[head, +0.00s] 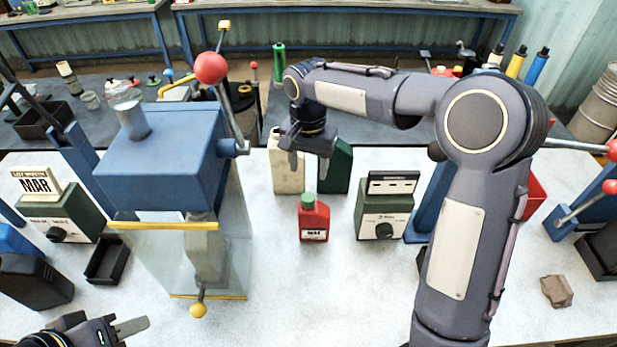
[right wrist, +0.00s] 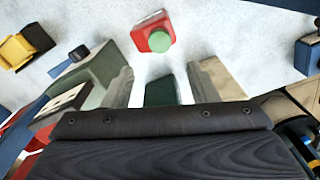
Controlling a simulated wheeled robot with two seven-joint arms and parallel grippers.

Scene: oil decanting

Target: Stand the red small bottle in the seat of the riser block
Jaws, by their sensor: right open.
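The red small bottle (head: 314,222) stands upright on the white bench, with a green cap and a pale label. It also shows in the right wrist view (right wrist: 153,36). My right gripper (head: 308,165) is open and empty, behind and above the bottle in the head view. Its fingers (right wrist: 162,85) are apart, and the bottle is beyond them, untouched. My left gripper (head: 105,328) is at the bottom left edge, partly cut off, away from the bottle. I cannot identify the riser block with certainty; my right arm hides part of the bench.
A cream can (head: 285,172) and a dark green can (head: 337,165) stand close to my right gripper. A green instrument box (head: 386,207) is right of the bottle. The blue machine (head: 165,160) with a clear guard is left. Bench in front of the bottle is clear.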

